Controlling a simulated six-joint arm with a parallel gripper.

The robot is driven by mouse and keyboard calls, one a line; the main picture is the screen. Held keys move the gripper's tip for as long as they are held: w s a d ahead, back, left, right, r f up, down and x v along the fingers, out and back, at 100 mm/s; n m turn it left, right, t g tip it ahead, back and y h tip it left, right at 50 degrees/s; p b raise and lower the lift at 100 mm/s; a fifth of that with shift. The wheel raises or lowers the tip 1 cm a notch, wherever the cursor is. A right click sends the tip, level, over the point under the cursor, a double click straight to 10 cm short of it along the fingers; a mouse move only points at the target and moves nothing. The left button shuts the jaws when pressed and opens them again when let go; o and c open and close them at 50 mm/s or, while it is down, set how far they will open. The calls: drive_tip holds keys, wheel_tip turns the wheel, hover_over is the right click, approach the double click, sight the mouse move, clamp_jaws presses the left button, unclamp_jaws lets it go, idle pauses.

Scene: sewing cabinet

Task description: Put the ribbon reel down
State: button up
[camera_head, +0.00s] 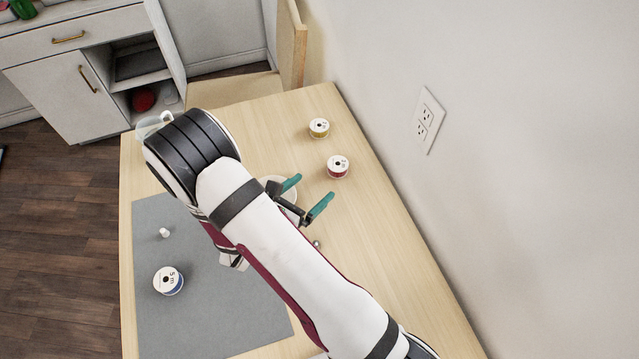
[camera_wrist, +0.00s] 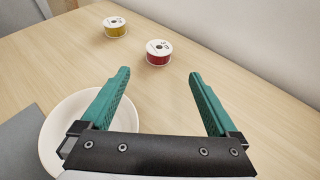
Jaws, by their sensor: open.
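Three ribbon reels with white ends are on the light wood table. The red reel (camera_head: 337,168) stands upright near the wall and also shows in the wrist view (camera_wrist: 158,56). The yellow reel (camera_head: 319,129) stands farther back, at upper left in the wrist view (camera_wrist: 115,30). The blue reel (camera_head: 169,284) stands on the grey mat (camera_head: 205,325). My gripper (camera_head: 315,190) has its two green fingers spread, with nothing between them in the wrist view (camera_wrist: 159,75). It points toward the red reel, apart from it. Which reel the task means cannot be told.
A white dish (camera_wrist: 52,135) lies beside and partly under my gripper. A small white object (camera_head: 164,233) is on the mat. A clear vessel (camera_head: 150,124) is partly hidden behind my arm. The wall (camera_head: 500,150) borders the table's right edge. Bare wood surrounds the red and yellow reels.

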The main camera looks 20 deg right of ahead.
drive_tip(key=s+d+r+m+g+y, duration=0.1)
drive_tip(key=s+d+r+m+g, duration=0.35)
drive_tip(key=s+r+m, duration=0.4)
drive_tip(key=s+d+r+m+g+y, duration=0.1)
drive_tip(key=s+d+r+m+g, duration=0.2)
drive_tip(key=s+r+m+g, duration=0.5)
drive_tip(key=s+a+m+t+y, duration=0.2)
drive_tip(key=s+a+m+y, duration=0.2)
drive_tip(key=a+m+y, duration=0.1)
drive_tip(key=s+a+r+m+t+y, duration=0.1)
drive_tip(key=s+a+m+y, duration=0.3)
drive_tip(key=a+m, duration=0.4)
drive_tip(key=shift+s+a+m+t+y, duration=0.25)
drive_tip(key=shift+s+m+t+y, duration=0.15)
drive_tip(key=shift+m+t+y, duration=0.35)
drive_tip(key=shift+o, duration=0.4)
drive_tip(key=shift+w+r, duration=0.1)
